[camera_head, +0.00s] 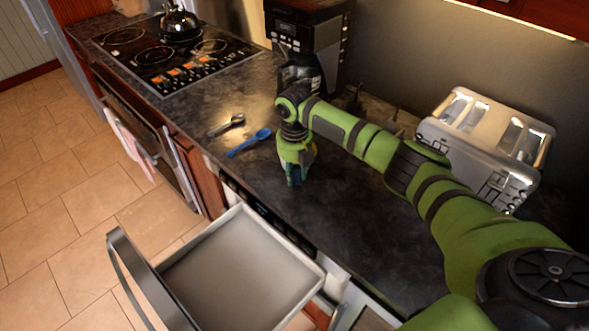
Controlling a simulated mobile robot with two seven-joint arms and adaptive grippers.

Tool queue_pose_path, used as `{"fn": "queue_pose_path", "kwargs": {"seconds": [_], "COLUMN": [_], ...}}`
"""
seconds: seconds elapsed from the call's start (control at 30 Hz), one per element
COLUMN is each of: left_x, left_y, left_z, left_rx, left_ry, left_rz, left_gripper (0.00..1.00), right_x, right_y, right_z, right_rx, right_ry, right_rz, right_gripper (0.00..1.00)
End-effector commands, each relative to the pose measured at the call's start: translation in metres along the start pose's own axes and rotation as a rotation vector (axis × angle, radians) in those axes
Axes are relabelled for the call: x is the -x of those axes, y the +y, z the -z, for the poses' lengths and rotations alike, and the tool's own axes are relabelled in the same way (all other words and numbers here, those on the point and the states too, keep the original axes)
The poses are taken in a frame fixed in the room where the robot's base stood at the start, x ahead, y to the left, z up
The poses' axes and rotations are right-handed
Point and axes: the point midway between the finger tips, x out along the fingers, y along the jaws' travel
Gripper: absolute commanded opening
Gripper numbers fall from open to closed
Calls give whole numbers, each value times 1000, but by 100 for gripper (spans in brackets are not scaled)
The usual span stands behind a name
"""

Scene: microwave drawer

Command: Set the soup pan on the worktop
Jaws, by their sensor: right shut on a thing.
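My right gripper (296,180) points down over the front part of the dark worktop (355,215). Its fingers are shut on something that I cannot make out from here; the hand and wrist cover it. I cannot pick out a soup pan anywhere in this view. The pulled-out microwave drawer (235,262), below and left of the gripper, is empty inside. My left gripper is not in view.
A blue spoon (249,143) and a metal utensil (227,126) lie left of the gripper. A coffee maker (310,45) and a toaster (485,145) stand along the wall. A kettle (180,22) sits on the cooktop (165,60). Worktop right of the gripper is clear.

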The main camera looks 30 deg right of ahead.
Motion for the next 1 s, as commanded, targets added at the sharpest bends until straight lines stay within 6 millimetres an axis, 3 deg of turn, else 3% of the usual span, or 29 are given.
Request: {"fn": "queue_pose_path", "kwargs": {"seconds": [0.43,0.47,0.5,0.53,0.83,1.0], "left_x": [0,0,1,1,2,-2], "left_y": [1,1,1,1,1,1], "left_z": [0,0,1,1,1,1], "left_rx": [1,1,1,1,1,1], "left_ry": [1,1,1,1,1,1], "left_rz": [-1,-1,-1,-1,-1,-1], "left_gripper": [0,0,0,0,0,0], "right_x": [-10,-11,-10,-10,-9,2], "right_y": [1,0,0,0,0,1], "right_z": [0,0,0,0,0,-1], "right_rx": [1,1,1,1,1,1], "right_ry": [-2,0,-1,0,-1,-5], "right_rz": [-3,-2,-2,-2,-2,-4], "right_gripper": [0,36,52,56,56,56]}}
